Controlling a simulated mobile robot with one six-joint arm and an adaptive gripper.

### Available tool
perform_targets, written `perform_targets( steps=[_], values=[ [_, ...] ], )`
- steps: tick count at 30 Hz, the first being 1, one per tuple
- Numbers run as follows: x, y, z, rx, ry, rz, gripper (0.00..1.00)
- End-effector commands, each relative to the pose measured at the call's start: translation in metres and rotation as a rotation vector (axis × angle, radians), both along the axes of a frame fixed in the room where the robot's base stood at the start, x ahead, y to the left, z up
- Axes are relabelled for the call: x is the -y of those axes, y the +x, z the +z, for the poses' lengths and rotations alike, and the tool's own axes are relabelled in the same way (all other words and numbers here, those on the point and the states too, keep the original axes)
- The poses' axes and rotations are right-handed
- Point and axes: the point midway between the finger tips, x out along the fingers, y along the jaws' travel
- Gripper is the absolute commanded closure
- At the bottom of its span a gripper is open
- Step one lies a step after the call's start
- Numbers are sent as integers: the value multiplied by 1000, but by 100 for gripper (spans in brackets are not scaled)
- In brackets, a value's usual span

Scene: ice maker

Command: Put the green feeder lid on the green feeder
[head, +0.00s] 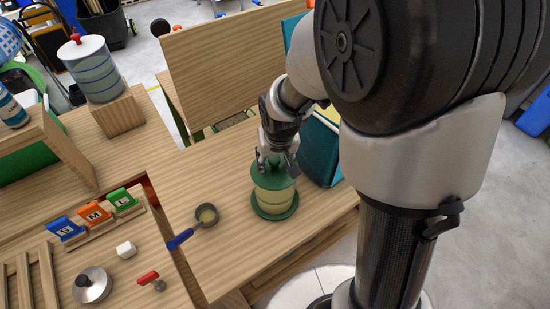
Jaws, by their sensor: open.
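The green feeder (274,202) stands upright on the wooden table at the centre of the head view, with a cream band around its body and a wide green base. The green feeder lid (262,178) sits at the top of the feeder. I cannot tell whether it is fully seated. My gripper (276,164) is open and points down at the lid, with its fingers at the top of it. The fingers hide the middle of the lid, and I cannot tell whether they touch it.
A ladle with a blue handle (181,238) lies left of the feeder. A teal box (320,150) stands close on its right. A white striped canister (92,70) stands on a wooden block at the back left. Coloured S, M, L tags (93,213) stand at the left.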

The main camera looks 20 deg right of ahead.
Motion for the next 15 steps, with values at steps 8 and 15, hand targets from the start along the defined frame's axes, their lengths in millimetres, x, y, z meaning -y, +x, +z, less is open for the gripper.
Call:
perform_targets(
  steps=[8,15],
  values=[
    [0,0,2,1,0,0,52],
    [-1,-8,33,7,0,-1,52]
  ],
)
